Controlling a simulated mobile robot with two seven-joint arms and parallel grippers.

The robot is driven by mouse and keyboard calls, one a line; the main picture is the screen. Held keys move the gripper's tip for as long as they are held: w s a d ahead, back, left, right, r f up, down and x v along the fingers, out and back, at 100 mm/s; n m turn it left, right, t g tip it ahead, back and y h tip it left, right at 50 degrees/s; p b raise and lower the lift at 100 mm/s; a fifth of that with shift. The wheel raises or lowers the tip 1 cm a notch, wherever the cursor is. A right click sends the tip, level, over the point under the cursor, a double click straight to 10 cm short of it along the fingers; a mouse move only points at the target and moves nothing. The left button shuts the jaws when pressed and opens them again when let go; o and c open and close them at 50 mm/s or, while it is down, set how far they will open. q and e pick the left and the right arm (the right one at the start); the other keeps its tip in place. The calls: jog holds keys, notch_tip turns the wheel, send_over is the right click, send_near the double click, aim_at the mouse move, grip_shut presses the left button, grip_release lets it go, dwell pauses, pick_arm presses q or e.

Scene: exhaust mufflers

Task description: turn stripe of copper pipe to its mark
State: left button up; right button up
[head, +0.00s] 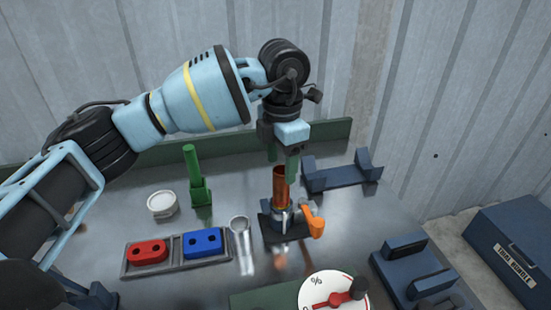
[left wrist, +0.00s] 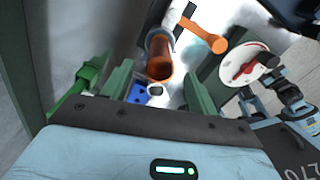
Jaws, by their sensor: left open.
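The copper pipe (head: 280,184) stands upright in a dark clamp stand (head: 268,228) with an orange lever (head: 314,222). My left gripper (head: 282,158) points down just above the pipe's top, its green fingers apart and empty. In the left wrist view the open end of the pipe (left wrist: 160,60) shows beyond the gap between the fingers (left wrist: 157,92), and the orange lever (left wrist: 204,34) lies to its right. I cannot make out the stripe or its mark in either view. My right gripper does not show.
A tray with a red block (head: 147,252) and a blue block (head: 203,242), a round white container (head: 162,204) and a green post (head: 195,175) stand left. A dial with a red pointer (head: 335,298) is in front. Dark blue cradles (head: 342,178) and (head: 415,272) stand right.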

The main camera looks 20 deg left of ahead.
aim_at(280, 188)
pick_arm(q)
jog(key=shift+f, duration=3.9)
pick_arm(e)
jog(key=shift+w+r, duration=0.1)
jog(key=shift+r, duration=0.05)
pick_arm(q)
jog(key=c, duration=1.2)
jog(key=shift+o, duration=0.2)
jog(key=shift+m, duration=1.8)
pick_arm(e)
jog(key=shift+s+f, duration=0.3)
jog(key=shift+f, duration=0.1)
pick_arm(q)
jog(key=shift+m+b, duration=0.4)
jog(key=shift+m, duration=0.5)
jog(key=shift+r+m, duration=0.1)
jog(key=shift+m, duration=0.7)
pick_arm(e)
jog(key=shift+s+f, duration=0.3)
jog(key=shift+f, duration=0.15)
